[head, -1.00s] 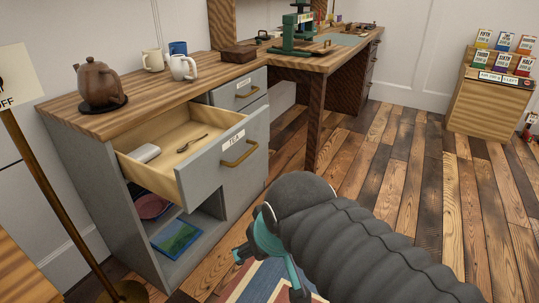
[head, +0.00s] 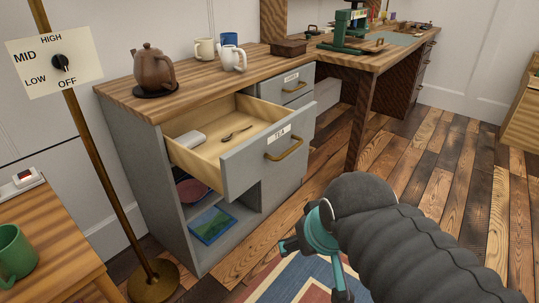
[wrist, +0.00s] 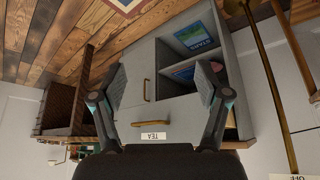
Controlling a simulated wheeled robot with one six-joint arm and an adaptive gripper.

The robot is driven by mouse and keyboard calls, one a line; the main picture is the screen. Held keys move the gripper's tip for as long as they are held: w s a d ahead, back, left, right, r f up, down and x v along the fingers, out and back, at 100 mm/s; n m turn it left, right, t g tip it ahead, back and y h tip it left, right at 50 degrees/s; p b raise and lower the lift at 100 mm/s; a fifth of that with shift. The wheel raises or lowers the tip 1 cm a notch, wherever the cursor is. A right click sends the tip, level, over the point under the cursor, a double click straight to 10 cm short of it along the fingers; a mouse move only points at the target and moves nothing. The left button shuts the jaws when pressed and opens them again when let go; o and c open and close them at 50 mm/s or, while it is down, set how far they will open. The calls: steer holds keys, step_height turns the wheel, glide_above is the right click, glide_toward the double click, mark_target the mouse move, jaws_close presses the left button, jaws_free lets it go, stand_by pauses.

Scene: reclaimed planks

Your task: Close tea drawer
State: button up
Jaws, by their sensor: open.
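The tea drawer (head: 250,164) is pulled well out of the grey cabinet (head: 159,190). Its front bears a TEA label and a brass handle (head: 284,149). Inside it lie a spoon (head: 236,132) and a pale grey object (head: 190,140). My gripper (head: 315,262) is in front of the drawer, lower and to the right in the head view, apart from it. In the wrist view, upside down, my gripper (wrist: 159,85) has its two fingers spread wide and empty, with the drawer front (wrist: 165,120) beyond them.
A brown teapot (head: 152,71) and several mugs stand on the cabinet top. A lamp-like pole with a dial sign (head: 52,62) stands at left, near a small table with a green mug (head: 15,250). Open plank floor lies to the right.

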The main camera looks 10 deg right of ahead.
steer(key=shift+d, duration=0.1)
steer(key=c, duration=0.4)
steer(key=shift+d+f, duration=0.2)
steer(key=shift+d, duration=0.15)
steer(key=c, duration=0.4)
steer(key=shift+m+g+h, duration=0.3)
steer(key=shift+m+g, duration=0.3)
steer(key=shift+m, duration=0.3)
steer(key=d+f, duration=0.1)
steer(key=w+d+f, duration=0.1)
steer(key=f, duration=0.1)
steer(key=shift+d+b, duration=0.4)
jaws_close()
steer(key=w+d+f+m+g+y+b, duration=0.1)
steer(key=w+d+f+m+g, duration=0.1)
steer(key=w+d+f+m, duration=0.25)
steer(key=m+t+y+b, duration=0.2)
steer(key=m+t+y, duration=0.9)
steer(key=m, duration=1.1)
glide_toward(311, 121)
steer(key=shift+t+h, duration=0.3)
steer(key=shift+t, duration=0.2)
steer(key=x, duration=0.7)
steer(key=shift+s+a+f, duration=0.1)
steer(key=shift+s+a, duration=0.05)
steer(key=shift+a, duration=0.25)
